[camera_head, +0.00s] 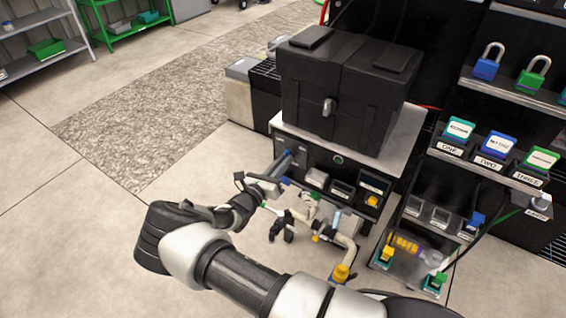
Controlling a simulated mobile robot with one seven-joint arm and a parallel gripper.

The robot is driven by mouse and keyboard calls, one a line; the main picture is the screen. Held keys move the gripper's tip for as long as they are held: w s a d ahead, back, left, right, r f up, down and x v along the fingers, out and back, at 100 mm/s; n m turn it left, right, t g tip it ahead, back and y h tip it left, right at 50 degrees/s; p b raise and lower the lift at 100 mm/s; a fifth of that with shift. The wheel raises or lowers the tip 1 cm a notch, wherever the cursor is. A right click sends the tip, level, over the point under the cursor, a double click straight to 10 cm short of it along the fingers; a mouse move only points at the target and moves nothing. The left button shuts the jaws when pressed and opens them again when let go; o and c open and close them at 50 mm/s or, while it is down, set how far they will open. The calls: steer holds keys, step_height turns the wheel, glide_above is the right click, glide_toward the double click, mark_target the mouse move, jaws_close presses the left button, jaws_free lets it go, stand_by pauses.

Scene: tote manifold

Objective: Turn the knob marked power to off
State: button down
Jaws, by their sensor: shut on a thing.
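My gripper (272,186) is in the left-centre of the head view, reaching to the left part of a dark control panel (318,160). Its jaws are shut on a small part at the panel, apparently the knob, which the fingers mostly hide. I cannot read a power label or see which way the knob points. A grey cylindrical part with a blue end (285,160) is just above the gripper. A round green-ringed control (338,160) is on the panel to the right, and a yellow-orange knob (372,201) is at its far right.
A black case (340,92) stands on the cabinet above the panel. Pipes and a yellow-capped valve (341,273) are below. The floor (60,240) on the left is clear.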

steer(key=n, duration=0.5)
steer(key=shift+s+n, duration=0.1)
steer(key=shift+n, duration=0.3)
stand_by(0.4)
steer(key=c, duration=1.8)
jaws_free()
steer(key=p+v, duration=0.1)
steer(key=v, duration=1.6)
steer(key=shift+s, duration=0.2)
steer(key=shift+a, duration=0.1)
